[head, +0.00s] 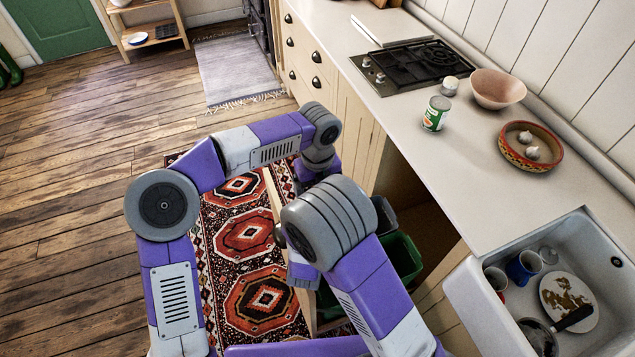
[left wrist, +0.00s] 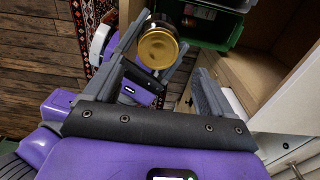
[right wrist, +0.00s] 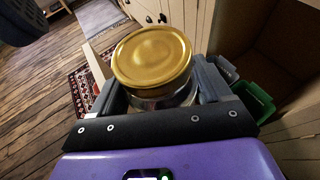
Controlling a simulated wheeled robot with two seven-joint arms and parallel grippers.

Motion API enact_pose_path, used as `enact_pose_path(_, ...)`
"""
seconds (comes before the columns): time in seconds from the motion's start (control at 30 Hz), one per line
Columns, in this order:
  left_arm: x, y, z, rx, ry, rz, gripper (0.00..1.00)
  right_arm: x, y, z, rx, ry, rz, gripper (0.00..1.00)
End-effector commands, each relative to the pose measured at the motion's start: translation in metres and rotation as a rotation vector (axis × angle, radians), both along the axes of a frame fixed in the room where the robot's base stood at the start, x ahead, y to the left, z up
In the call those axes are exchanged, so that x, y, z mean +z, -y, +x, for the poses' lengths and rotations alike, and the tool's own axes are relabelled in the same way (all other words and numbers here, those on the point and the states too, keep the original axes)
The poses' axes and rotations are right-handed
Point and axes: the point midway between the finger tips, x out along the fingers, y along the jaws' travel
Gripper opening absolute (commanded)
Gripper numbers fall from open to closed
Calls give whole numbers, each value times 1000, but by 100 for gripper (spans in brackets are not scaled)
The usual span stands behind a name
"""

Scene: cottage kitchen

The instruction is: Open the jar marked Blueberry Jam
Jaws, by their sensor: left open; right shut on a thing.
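A jar with a gold lid (right wrist: 153,55) is held in my right gripper (right wrist: 162,88), whose fingers are shut on its sides. The lid sits on the jar, and a strip of its glass shows below it. No label can be read, so I cannot tell whether it is Blueberry Jam. In the left wrist view the gold lid (left wrist: 157,49) is ahead of my left gripper (left wrist: 170,52), which is open and empty. In the head view my arms hide the jar.
A green bin (head: 402,258) stands in an open cupboard beside my arms. The sink (head: 490,327) holds dishes. A rug (head: 243,237) lies below.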

Motion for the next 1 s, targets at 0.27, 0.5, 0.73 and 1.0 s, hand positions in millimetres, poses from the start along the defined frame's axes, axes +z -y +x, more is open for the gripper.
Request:
enact_pose_path(0.27,-42,0,0,3,-2,0,84,0,0,0,0,1,0,0)
enact_pose_path(0.5,-55,0,0,3,1,-1,84,0,0,0,0,1,0,0)
enact_pose_path(0.73,-55,0,0,3,1,-1,83,0,0,0,0,1,0,0)
enact_pose_path(1.0,-55,0,0,3,2,-2,41,0,-1,0,2,1,1,0)
